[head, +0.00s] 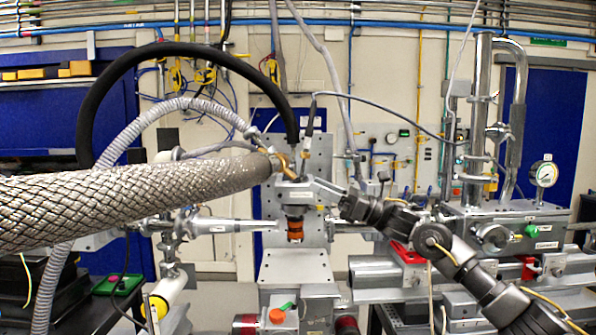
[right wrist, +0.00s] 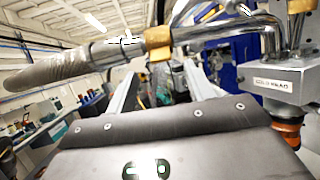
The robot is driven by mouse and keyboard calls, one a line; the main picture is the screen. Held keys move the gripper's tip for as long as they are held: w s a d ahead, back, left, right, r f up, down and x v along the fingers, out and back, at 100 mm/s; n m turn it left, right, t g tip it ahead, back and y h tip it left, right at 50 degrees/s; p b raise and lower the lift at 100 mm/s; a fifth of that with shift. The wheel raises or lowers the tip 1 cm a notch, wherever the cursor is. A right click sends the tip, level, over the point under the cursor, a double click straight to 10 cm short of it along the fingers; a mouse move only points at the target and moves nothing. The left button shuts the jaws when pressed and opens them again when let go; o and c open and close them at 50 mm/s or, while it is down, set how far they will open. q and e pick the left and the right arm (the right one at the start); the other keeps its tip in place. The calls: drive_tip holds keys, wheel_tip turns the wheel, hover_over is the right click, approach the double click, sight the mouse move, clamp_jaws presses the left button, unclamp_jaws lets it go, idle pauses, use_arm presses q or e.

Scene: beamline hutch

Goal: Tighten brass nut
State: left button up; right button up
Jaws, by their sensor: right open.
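The brass nut (right wrist: 158,42) sits on a bent metal pipe at the end of a braided hose (right wrist: 60,72) in the right wrist view. In the head view the brass nut (head: 284,160) is small and partly hidden by the end of the thick braided hose (head: 130,200). My right gripper (head: 312,184) reaches in from the lower right, close to the nut. In the right wrist view its two pale fingers (right wrist: 163,72) stand apart, with the nut above and between their tips in the picture. Contact cannot be made out. My left gripper is not in view.
A grey labelled block (right wrist: 272,82) with an orange part below stands right beside my right gripper. A black hose (head: 150,52) and a grey corrugated hose (head: 185,103) arch over at the left. A pipe stand with a gauge (head: 544,173) is at the right.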

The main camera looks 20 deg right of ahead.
sight(294, 175)
drive_tip(key=p+x, duration=0.2)
drive_tip(key=x, duration=0.3)
drive_tip(key=shift+r, duration=0.15)
drive_tip(key=shift+p+x, duration=0.3)
drive_tip(key=shift+x, duration=0.5)
drive_tip(key=c, duration=1)
